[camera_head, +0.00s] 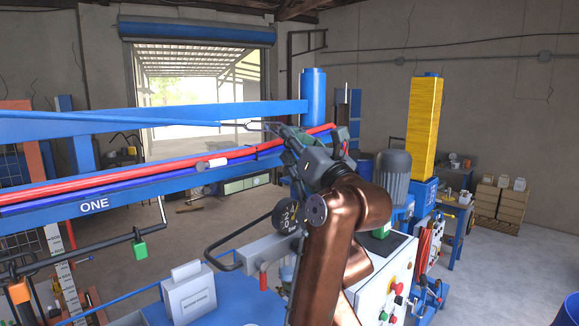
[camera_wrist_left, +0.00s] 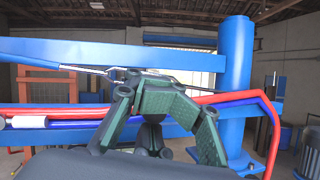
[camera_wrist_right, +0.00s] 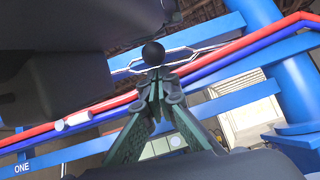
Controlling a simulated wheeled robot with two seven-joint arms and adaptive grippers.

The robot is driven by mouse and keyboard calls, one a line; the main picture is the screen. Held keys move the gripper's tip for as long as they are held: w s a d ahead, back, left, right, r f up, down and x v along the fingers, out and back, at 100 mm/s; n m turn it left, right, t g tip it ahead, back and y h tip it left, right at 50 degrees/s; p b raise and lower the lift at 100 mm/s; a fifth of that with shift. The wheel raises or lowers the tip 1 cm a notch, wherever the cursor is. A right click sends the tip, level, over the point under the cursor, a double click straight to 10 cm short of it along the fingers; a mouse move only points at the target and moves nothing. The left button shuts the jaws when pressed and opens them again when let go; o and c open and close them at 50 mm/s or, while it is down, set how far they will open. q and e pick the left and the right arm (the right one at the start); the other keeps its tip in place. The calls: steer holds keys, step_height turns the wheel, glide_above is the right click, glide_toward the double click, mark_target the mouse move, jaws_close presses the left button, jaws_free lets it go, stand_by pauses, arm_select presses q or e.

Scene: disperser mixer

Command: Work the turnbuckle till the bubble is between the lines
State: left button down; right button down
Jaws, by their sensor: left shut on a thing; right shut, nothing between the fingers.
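The turnbuckle (camera_head: 238,124), a thin metal loop with rods at both ends, runs below the upper blue beam. It also shows in the left wrist view (camera_wrist_left: 88,69) and the right wrist view (camera_wrist_right: 190,55). My left gripper (camera_head: 272,128) is shut on the turnbuckle near the loop's right end; its green-padded fingers show in the left wrist view (camera_wrist_left: 130,78). My right gripper (camera_wrist_right: 160,80) is shut and empty, its tips just below the turnbuckle in its wrist view. A white tube (camera_head: 213,163) lies along the red pipe; I cannot make out a bubble or lines.
Red and blue pipes (camera_head: 130,182) run along the lower blue beam marked ONE. A blue post (camera_head: 313,97) stands at the beams' right end. A grey motor (camera_head: 393,172) and yellow column (camera_head: 425,125) stand at right. A green padlock (camera_head: 140,249) hangs at lower left.

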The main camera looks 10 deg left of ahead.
arm_select(q)
steer(key=shift+a, duration=0.15)
arm_select(e)
steer(key=shift+a, duration=0.1)
arm_select(q)
steer(key=shift+f, duration=0.1)
arm_select(e)
steer(key=shift+s+d+r+g, duration=0.15)
steer(key=shift+d+r, duration=0.1)
steer(key=shift+r, duration=0.15)
steer(key=shift+s+d+r+g, duration=0.15)
steer(key=shift+d+r, duration=0.1)
steer(key=shift+r, duration=0.15)
